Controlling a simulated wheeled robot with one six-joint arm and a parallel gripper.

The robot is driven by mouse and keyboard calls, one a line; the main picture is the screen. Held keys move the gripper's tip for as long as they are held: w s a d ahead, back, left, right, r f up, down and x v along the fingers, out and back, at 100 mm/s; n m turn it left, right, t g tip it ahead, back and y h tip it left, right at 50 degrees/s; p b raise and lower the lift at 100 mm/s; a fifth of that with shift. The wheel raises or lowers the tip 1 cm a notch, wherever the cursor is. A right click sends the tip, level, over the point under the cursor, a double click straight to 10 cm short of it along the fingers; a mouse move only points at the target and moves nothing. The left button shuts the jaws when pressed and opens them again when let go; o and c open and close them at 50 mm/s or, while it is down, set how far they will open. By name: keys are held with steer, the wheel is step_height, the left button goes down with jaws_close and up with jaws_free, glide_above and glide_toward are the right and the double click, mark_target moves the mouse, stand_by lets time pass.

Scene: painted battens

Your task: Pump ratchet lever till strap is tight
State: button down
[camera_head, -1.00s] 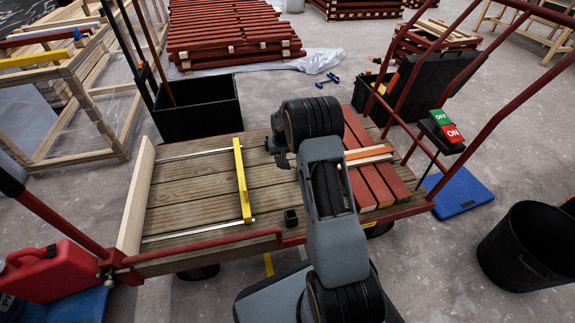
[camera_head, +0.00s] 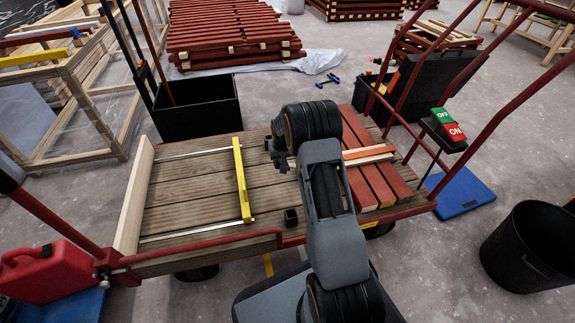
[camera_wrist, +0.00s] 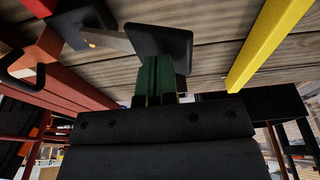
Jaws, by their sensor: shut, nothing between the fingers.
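My gripper (camera_wrist: 158,80) shows in the wrist view with its green fingers shut together and nothing between them. Its tips meet the black end pad of the ratchet lever (camera_wrist: 158,40) in the picture; I cannot tell whether they touch. A grey metal bar runs left from the pad to a dark ratchet body (camera_wrist: 86,27) beside the red battens (camera_wrist: 72,82). In the head view my arm hides most of the ratchet and gripper. A pale and orange strap (camera_head: 368,154) crosses the red battens (camera_head: 374,184) on the cart's right side. Its tightness cannot be told.
The plank cart deck (camera_head: 192,190) is mostly clear left of my arm. A yellow bar (camera_head: 242,182) stands across it, and shows close by in the wrist view (camera_wrist: 262,48). A small black block (camera_head: 291,217) lies near the front edge. Red cart rails (camera_head: 495,125) rise at right.

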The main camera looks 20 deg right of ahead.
steer(key=shift+f, duration=0.3)
steer(key=shift+s+b+x, duration=0.25)
steer(key=shift+b+x, duration=0.2)
steer(key=shift+x, duration=0.65)
steer(key=shift+r, duration=0.1)
steer(key=w+p+v, duration=0.2)
steer(key=p+v, duration=0.5)
steer(key=v, duration=0.3)
steer(key=shift+r, duration=0.25)
steer(key=shift+d, duration=0.15)
stand_by(0.5)
